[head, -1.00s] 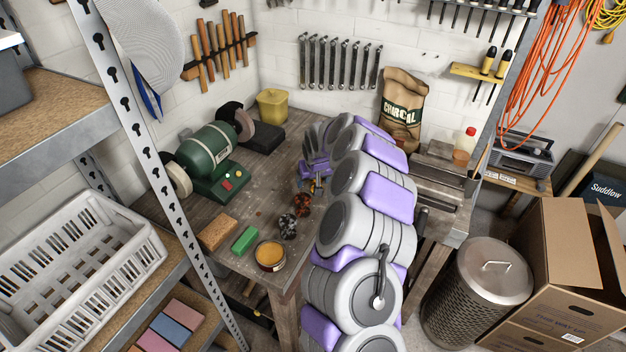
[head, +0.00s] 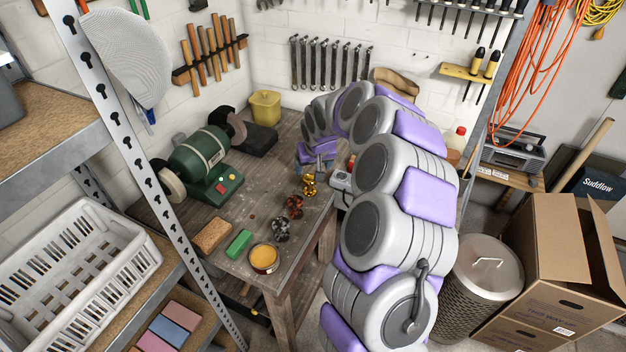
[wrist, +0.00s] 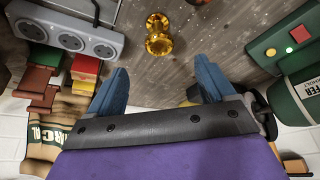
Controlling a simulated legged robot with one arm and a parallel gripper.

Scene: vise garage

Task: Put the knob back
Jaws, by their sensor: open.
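Three small knobs stand in a row on the wooden workbench (head: 255,200). The gold knob (head: 309,184) is nearest my gripper, a mottled red-brown knob (head: 294,206) is in the middle, and a dark grey knob (head: 281,229) is nearest the front. My gripper (head: 319,163) is above the bench, just behind the gold knob. In the wrist view my gripper (wrist: 161,85) has its two blue fingers spread with nothing between them. The gold knob (wrist: 158,35) lies beyond the fingertips, apart from them. I cannot tell which place the knob belongs to.
A green bench grinder (head: 203,160) stands to the left. A brown block (head: 212,235), a green block (head: 238,243) and an orange tin (head: 264,258) sit near the bench's front. A grey socket strip (wrist: 75,35) lies beside the gold knob. My arm hides the bench's right side.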

